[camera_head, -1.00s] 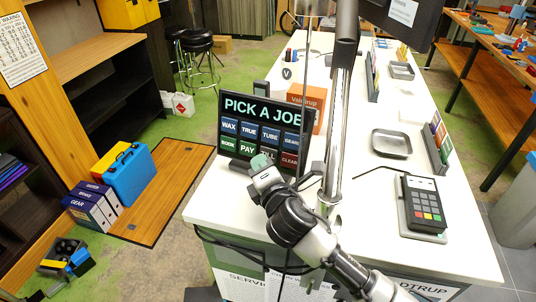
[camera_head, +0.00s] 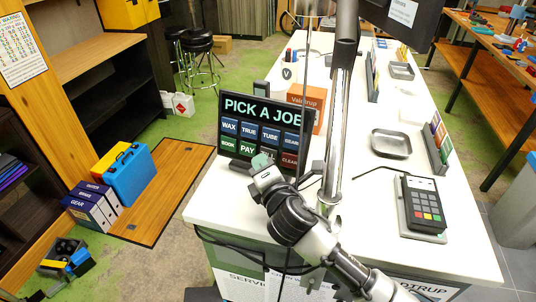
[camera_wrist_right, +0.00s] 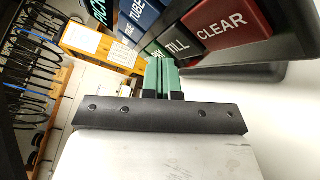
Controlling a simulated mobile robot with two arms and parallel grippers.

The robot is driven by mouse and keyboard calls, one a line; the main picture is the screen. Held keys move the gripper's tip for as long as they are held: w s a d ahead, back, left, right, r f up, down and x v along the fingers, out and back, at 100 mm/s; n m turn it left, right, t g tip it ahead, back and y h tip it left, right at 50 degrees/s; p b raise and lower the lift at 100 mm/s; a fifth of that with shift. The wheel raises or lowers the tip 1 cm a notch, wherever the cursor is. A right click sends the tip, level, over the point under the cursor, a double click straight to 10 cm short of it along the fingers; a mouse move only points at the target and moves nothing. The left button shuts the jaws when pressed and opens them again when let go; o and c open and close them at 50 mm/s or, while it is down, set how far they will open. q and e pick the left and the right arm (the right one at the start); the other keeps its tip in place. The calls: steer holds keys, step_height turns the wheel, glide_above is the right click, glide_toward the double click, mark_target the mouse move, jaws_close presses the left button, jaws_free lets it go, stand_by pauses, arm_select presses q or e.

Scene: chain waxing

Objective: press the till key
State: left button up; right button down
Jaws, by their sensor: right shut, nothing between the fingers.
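The job screen (camera_head: 265,108) is a dark panel headed "PICK A JOB" with rows of blue, green and red keys. My right gripper (camera_head: 262,161) is shut and empty, just in front of the bottom row. In the right wrist view, the till key (camera_wrist_right: 181,45) reads clearly, and the green fingertips (camera_wrist_right: 161,72) are close below and left of it. I cannot tell whether they touch it. My left gripper is not in view.
The screen stands on a white counter (camera_head: 345,190). A card reader (camera_head: 423,204) and a metal tray (camera_head: 391,143) lie to the right. An orange box (camera_head: 310,98) stands behind the screen. A thin metal post (camera_head: 339,130) rises right of it.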

steer(key=shift+w+d+f, duration=0.2)
steer(key=shift+w+d, duration=0.05)
steer(key=shift+w, duration=0.3)
stand_by(0.7)
stand_by(0.3)
steer(key=shift+s+a+r+p, duration=0.15)
steer(key=shift+s+a+p, duration=0.05)
steer(key=shift+s, duration=0.2)
steer(key=shift+s+a+r+p, duration=0.1)
steer(key=shift+s+a+p, duration=0.1)
steer(key=shift+s, duration=0.15)
steer(key=shift+s+a+r+p, duration=0.25)
steer(key=shift+s+p, duration=0.15)
steer(key=shift+s, duration=0.15)
steer(key=s, duration=0.1)
steer(key=s+a, duration=0.1)
steer(key=s+r+p, duration=0.1)
steer(key=shift+s+a, duration=0.1)
steer(key=shift+a, duration=0.15)
steer(key=shift+f, duration=0.1)
